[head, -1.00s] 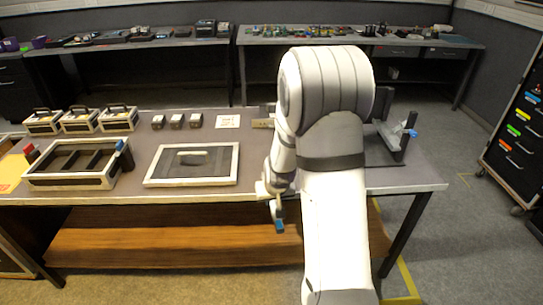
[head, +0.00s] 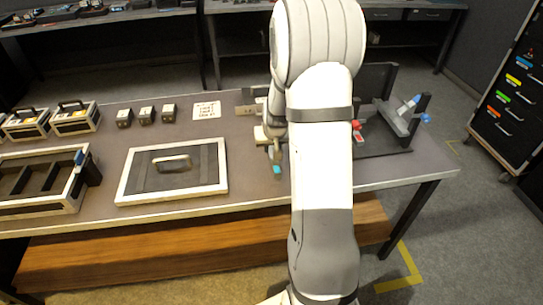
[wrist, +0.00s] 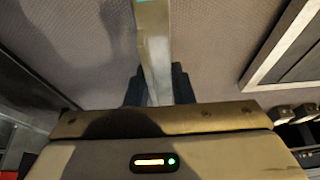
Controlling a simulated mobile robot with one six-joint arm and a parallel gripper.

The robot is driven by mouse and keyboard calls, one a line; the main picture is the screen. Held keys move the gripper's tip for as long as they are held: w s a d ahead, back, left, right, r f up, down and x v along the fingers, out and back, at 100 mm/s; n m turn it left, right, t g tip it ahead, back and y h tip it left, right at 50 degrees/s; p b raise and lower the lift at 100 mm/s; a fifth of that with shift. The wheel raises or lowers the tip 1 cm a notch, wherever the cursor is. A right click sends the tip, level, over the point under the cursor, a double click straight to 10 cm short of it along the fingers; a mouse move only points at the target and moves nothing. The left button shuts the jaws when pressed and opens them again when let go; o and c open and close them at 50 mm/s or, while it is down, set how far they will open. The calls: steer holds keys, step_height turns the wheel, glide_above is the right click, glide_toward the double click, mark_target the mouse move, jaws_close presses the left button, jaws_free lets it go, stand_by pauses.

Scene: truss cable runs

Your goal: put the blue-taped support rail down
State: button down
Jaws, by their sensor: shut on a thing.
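The blue-taped support rail (wrist: 154,50) is a narrow metal bar between my gripper's dark fingers (wrist: 158,88) in the wrist view. Its blue tape shows at the top edge there. In the head view my gripper (head: 274,140) is over the grey table's front part, shut on the rail. The rail's blue-taped end (head: 277,170) points toward the table's front edge. My arm hides part of the gripper and the table behind it. I cannot tell whether the rail touches the tabletop.
A framed panel with a handle (head: 175,168) lies left of my gripper, with a divided tray (head: 40,205) farther left. Several small blocks (head: 146,115) and a printed sheet (head: 207,110) stand behind. A dark fixture (head: 405,120) with blue and red parts stands right of my arm.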

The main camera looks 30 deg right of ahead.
steer(key=shift+f, duration=2.25)
steer(key=shift+f+b, duration=0.25)
steer(key=shift+b, duration=0.1)
steer(key=c, duration=1.3)
jaws_free()
steer(key=shift+r, duration=0.1)
steer(key=shift+o, duration=0.2)
steer(key=shift+r, duration=0.15)
